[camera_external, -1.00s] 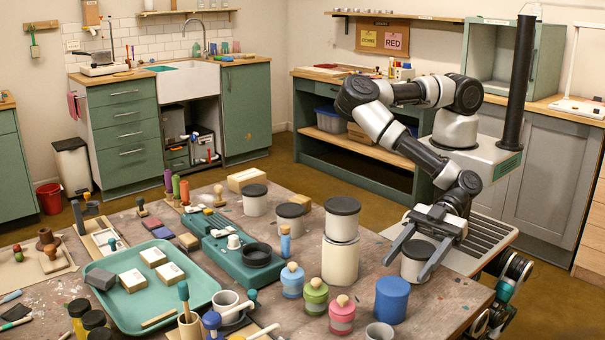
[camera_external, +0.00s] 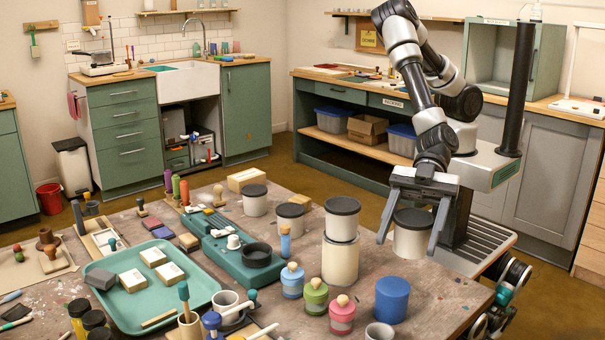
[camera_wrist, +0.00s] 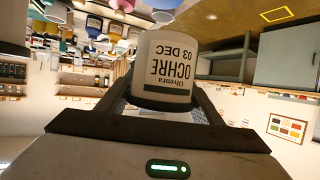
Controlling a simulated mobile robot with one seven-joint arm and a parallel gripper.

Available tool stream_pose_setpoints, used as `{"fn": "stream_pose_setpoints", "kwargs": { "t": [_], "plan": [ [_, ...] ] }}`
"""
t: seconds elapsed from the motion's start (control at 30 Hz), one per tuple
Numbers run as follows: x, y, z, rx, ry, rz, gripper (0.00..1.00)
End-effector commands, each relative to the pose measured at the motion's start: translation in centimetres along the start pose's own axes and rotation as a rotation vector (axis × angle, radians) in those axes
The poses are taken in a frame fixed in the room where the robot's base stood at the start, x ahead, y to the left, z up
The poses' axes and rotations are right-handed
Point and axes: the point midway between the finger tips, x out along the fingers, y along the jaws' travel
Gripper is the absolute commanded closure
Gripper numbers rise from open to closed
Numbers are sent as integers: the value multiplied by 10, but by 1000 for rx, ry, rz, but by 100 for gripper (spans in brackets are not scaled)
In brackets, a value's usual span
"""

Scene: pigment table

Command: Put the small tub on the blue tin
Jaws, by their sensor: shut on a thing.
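A small white tub (camera_external: 411,242) with a black lid is held between the fingers of my gripper (camera_external: 407,250), above the right part of the table. It looks upright. In the wrist view the tub (camera_wrist: 165,68) fills the middle between the fingers, its label reading OCHRE, 03 DEC upside down in the picture. The blue tin (camera_external: 392,300) stands on the table near its right edge, below the held tub and a little to its left in the external view. Its top is bare.
Pink (camera_external: 342,315), green (camera_external: 315,297) and pale blue (camera_external: 292,281) jars stand left of the blue tin. A grey cup (camera_external: 379,336) is at the front. Two more black-lidded tubs stand farther back.

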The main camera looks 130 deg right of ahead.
Motion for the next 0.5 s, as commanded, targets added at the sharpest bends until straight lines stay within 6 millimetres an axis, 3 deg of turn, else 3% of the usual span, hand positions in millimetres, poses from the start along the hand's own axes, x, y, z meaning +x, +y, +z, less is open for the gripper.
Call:
{"fn": "stream_pose_setpoints", "kwargs": {
  "t": [0.1,0.27,0.37,0.5],
  "plan": [
    [12,6,-21,-34,8,-65,69],
    [14,12,-38,-51,1,-120,69],
    [19,12,-30,-52,-3,-135,69],
    [29,12,-5,-50,-5,-138,69]
  ]
}}
